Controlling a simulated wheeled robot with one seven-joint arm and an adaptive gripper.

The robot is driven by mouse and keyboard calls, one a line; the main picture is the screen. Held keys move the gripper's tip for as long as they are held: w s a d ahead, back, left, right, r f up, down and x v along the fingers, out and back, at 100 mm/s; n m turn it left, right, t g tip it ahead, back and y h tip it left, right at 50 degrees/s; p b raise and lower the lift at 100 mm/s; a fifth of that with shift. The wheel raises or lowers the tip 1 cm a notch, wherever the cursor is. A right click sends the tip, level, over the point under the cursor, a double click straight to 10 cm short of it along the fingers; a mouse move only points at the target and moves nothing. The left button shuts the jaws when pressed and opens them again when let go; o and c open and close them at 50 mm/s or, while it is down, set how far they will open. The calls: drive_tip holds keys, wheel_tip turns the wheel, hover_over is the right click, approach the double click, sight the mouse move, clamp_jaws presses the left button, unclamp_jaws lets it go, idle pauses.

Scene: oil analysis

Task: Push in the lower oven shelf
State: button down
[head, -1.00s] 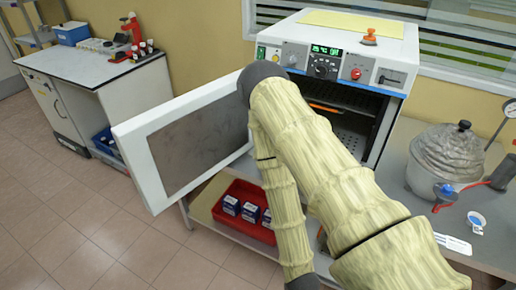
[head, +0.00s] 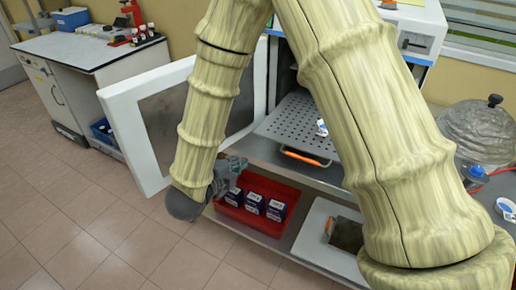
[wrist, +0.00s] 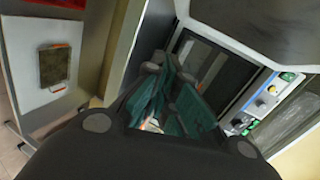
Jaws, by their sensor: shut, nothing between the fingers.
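The lower oven shelf (head: 290,120), a perforated grey metal tray with an orange front handle (head: 305,158), sticks out of the oven (head: 408,14) in the head view. A small white-and-blue item (head: 322,128) is at its right side. The oven door (head: 120,125) stands open to the left. My gripper (head: 232,165) is shut and empty, low and left of the shelf handle, above the red bin. In the wrist view its teal fingers (wrist: 172,108) point toward the dark oven opening, with the control panel (wrist: 262,100) at right. My arm hides much of the oven.
A red bin (head: 232,212) with several blue-and-white boxes (head: 253,203) sits on the bench's lower level. A domed grey vessel (head: 485,130) stands right. Floor at left is free.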

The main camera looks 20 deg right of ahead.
sight(290, 105)
drive_tip(key=w+d+m+p, duration=0.1)
drive_tip(key=w+d+p, duration=0.2)
drive_tip(key=w+d, duration=0.4)
drive_tip(key=d, duration=0.3)
drive_tip(key=shift+w+f+m+h, duration=0.25)
drive_tip(key=shift+w+m+h, duration=0.05)
drive_tip(key=shift+w+h, duration=0.1)
idle(0.3)
drive_tip(key=w+d+b, duration=0.1)
drive_tip(key=w+d, duration=0.4)
drive_tip(key=d, duration=0.1)
drive_tip(key=w+d+b, duration=0.2)
drive_tip(key=w+d, duration=0.3)
drive_tip(key=d, duration=0.1)
drive_tip(key=w+d+b, duration=0.2)
drive_tip(key=w+d, duration=0.4)
drive_tip(key=d, duration=0.1)
drive_tip(key=shift+a, duration=0.15)
